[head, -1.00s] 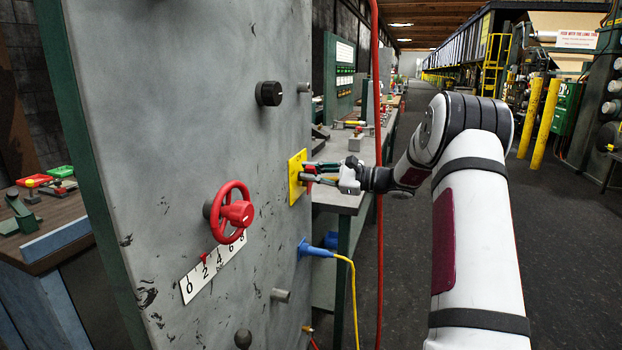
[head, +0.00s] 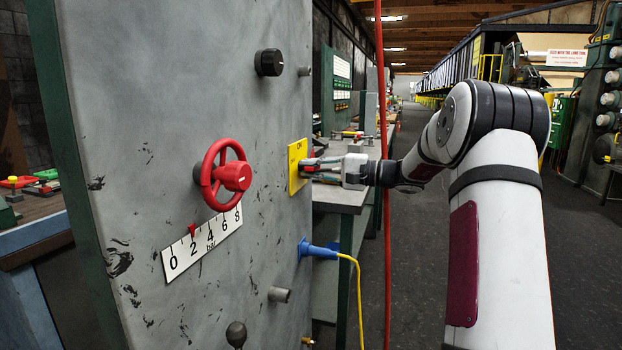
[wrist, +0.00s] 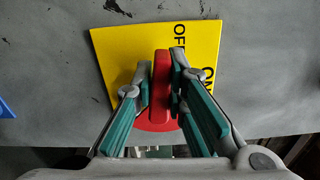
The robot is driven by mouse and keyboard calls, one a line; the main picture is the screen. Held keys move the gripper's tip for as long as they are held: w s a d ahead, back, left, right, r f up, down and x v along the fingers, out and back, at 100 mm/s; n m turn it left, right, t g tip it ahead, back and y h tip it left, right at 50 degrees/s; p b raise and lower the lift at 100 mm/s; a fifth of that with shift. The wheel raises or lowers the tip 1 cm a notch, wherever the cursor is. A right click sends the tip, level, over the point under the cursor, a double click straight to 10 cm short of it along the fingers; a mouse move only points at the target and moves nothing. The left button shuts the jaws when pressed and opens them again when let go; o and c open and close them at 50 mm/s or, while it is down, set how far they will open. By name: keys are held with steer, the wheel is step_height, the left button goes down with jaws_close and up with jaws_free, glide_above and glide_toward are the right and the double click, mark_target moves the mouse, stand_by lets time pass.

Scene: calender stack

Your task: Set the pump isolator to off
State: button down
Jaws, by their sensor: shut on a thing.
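The pump isolator's yellow plate (head: 298,166) is on the grey panel, with "ON" lettered at its top in the head view. In the wrist view the plate (wrist: 112,62) shows "OFF" near its top edge and "ON" at the right. The red handle (wrist: 162,80) stands upright in the wrist picture, its upper end just left of and below the "OFF" lettering. My gripper (head: 308,168) reaches the plate from the right. In the wrist view, my gripper (wrist: 162,85) is shut on the red handle, one finger on each side. The fingers hide part of the lettering.
A red handwheel (head: 226,176) and a bar scale (head: 203,240) are left of the isolator. A black knob (head: 269,63) is above; a blue plug (head: 318,249) with yellow cable is below. A red hose (head: 382,100) hangs near my wrist. A bench (head: 345,196) stands behind.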

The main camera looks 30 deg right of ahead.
steer(key=shift+f+n+b, duration=0.35)
steer(key=shift+n+b, duration=0.15)
steer(key=c, duration=1.7)
jaws_free()
steer(key=shift+o, duration=0.7)
steer(key=shift+r, duration=0.1)
steer(key=v, duration=1.2)
